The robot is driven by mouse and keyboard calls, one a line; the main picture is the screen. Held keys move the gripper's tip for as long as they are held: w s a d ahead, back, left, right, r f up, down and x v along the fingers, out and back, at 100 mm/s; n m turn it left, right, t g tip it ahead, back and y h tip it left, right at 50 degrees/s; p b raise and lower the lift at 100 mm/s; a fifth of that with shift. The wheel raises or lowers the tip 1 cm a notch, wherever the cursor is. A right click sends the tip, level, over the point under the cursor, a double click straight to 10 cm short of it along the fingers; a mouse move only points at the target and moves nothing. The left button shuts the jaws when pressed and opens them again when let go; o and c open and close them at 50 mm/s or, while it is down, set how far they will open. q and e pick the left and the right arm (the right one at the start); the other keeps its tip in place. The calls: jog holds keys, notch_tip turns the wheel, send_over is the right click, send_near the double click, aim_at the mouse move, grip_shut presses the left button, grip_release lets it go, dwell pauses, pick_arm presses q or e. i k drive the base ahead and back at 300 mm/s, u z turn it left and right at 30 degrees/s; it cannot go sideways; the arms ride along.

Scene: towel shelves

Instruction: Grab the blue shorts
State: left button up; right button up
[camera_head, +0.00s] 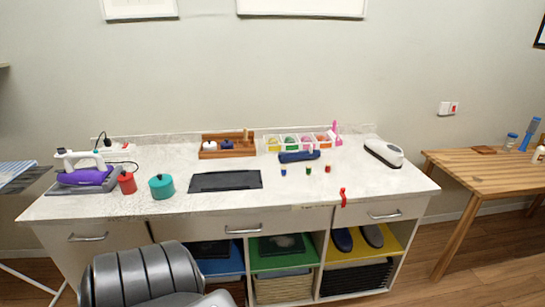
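I cannot make out any blue shorts in the head view. A blue-and-white cloth (14,172) lies at the far left edge, cut off by the frame; I cannot tell what it is. A small dark blue object (299,156) lies on the counter, too small to identify. Neither of my grippers is in view.
A white counter (345,185) spans the middle, with an iron (88,176), a red canister (127,183) and a teal pot (161,187). Open shelves below hold coloured trays and dark shoes (372,235). A wooden table (490,172) stands at right. Wooden floor shows between them.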

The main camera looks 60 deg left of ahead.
aim_at(293, 155)
jog(key=u, duration=1.35)
